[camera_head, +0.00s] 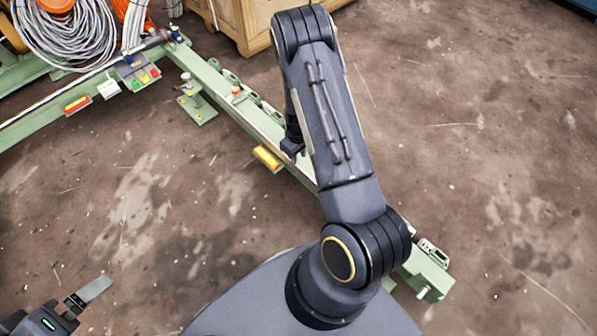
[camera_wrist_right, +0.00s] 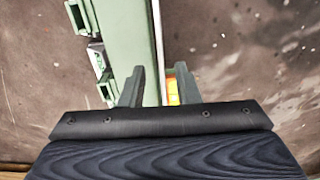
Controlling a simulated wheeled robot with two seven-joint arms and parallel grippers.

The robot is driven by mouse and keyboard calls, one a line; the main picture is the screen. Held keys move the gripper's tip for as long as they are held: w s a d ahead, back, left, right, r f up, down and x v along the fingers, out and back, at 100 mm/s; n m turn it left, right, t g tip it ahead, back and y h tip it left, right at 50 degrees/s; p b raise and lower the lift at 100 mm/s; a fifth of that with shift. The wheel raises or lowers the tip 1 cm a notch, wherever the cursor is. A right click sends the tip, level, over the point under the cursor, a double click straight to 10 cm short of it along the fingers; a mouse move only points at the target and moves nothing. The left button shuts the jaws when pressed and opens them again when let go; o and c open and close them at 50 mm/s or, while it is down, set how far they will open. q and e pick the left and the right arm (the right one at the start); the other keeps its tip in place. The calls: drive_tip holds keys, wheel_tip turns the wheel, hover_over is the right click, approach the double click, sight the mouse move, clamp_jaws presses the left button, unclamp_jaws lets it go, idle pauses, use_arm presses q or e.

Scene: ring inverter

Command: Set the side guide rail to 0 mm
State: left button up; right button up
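A long pale green beam (camera_head: 235,108) runs diagonally from the upper left to the lower right, partly hidden behind my right arm. I cannot tell for sure which part is the side guide rail, and no readable scale shows. An orange-yellow block (camera_head: 267,158) sits on the beam's near side. My right gripper (camera_head: 292,150) is mostly hidden by its arm beside this block. In the right wrist view its fingers (camera_wrist_right: 160,86) are spread, with the beam (camera_wrist_right: 146,40) and the orange block (camera_wrist_right: 172,92) showing between them. My left gripper (camera_head: 88,293) is low at the left, partly cut off.
A control panel (camera_head: 137,73) with coloured buttons and a red-yellow block (camera_head: 77,104) sit along the left rail. Coiled cables (camera_head: 65,30) lie at the upper left. A wooden crate (camera_head: 240,20) stands at the back. The floor right of my arm is clear.

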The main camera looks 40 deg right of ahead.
sight(299, 167)
wheel_tip(299, 167, down, 8)
drive_tip(key=b, duration=0.2)
drive_tip(key=shift+r+b, duration=0.2)
drive_tip(key=shift+b, duration=0.15)
clamp_jaws()
